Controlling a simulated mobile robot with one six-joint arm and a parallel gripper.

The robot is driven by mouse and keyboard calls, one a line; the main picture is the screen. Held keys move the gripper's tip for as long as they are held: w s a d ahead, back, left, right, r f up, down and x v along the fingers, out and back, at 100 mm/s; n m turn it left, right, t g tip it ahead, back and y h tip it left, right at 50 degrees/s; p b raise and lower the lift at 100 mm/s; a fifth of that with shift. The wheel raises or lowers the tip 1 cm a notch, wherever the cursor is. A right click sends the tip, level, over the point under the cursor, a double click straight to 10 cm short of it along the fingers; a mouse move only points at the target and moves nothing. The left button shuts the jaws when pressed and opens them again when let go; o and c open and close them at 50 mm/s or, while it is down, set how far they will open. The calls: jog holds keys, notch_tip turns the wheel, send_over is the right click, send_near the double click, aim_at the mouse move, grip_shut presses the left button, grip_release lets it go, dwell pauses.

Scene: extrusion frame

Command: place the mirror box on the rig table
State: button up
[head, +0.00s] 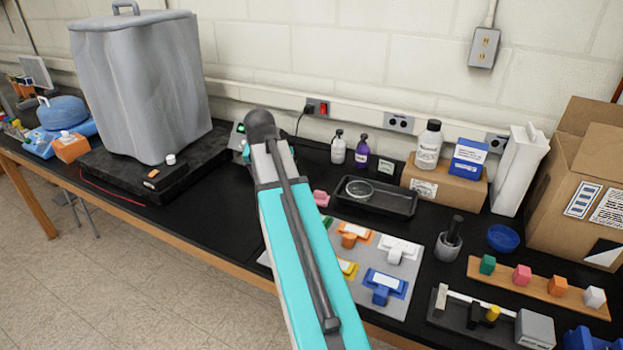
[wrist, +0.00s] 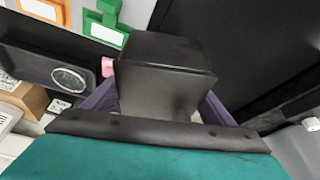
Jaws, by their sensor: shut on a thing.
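A dark, boxy block (wrist: 165,55), which I take to be the mirror box, fills the middle of the wrist view. The purple fingers of my gripper (wrist: 160,104) are shut on it, one on each side. In the head view my teal arm hides both the gripper and the box. No part is clearly marked as the rig table. A black slab (head: 112,182) under a tall grey cover (head: 135,90) stands at the left of the bench, but I cannot tell if it is the rig table.
A black tray (head: 402,204) with a round dish (head: 361,188) lies right of my arm. A grey board (head: 412,268) holds several coloured pieces. Bottles, cartons and a cardboard box (head: 575,180) crowd the right. Black bench top (head: 225,208) is bare between slab and arm.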

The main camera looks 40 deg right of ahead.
jog(key=w+a+n+y, duration=0.1)
jog(key=w+a+n, duration=0.1)
jog(key=a, duration=0.8)
jog(key=w+a+n+t+y+b, duration=0.1)
jog(key=a+n, duration=0.4)
jog(key=a, duration=0.6)
jog(key=w+a+n+y, duration=0.1)
jog(key=w+a+n, duration=0.2)
jog(key=a, duration=0.7)
jog(key=shift+a+r+t+y+b, duration=0.15)
jog(key=shift+a+t+y+b, duration=0.15)
jog(key=shift+t+b, duration=0.1)
